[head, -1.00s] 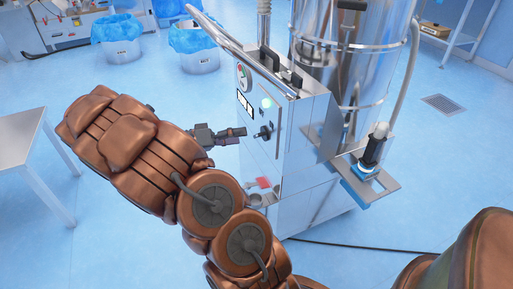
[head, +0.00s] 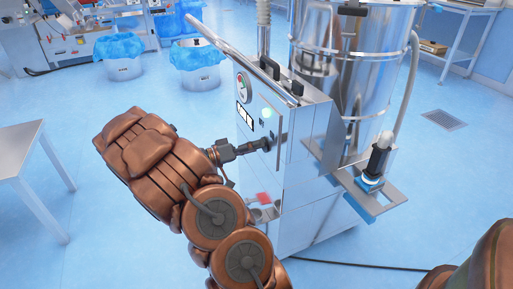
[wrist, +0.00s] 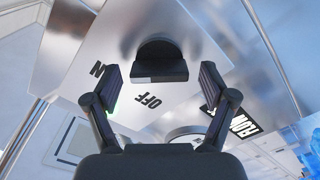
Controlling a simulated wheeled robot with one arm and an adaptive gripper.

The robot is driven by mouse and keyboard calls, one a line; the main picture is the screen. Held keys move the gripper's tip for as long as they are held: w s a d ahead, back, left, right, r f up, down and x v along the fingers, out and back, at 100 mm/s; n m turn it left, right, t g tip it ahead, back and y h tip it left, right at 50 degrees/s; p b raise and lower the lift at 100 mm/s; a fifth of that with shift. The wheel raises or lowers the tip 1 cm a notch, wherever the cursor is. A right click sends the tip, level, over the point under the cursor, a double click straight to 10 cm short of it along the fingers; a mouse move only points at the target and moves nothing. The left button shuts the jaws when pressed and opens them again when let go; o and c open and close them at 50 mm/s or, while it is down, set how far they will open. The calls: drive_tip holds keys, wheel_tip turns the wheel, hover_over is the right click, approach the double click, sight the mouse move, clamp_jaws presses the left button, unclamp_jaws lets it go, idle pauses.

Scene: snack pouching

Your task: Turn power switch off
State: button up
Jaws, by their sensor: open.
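The power switch is a black rotary knob (wrist: 159,60) on the machine's metal front panel, seen in the wrist view with the lettering "OFF" (wrist: 149,101) beside it and part of another label, ending in "N", near the left finger. My gripper (wrist: 166,85) is open, with one finger on each side of the knob in that view. The wrist view does not show clearly whether the fingers touch it. In the head view my gripper (head: 262,145) reaches the front panel of the steel machine (head: 297,150) and covers the knob.
A long steel handle (head: 235,55) slopes over the panel. A metal table (head: 22,150) stands at left, and blue-lined bins (head: 119,58) are behind. The floor between is clear.

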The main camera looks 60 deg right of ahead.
drive_tip(key=shift+s+d, duration=0.2)
drive_tip(key=shift+d, duration=0.05)
drive_tip(key=c, duration=1.2)
drive_tip(key=shift+o, duration=0.2)
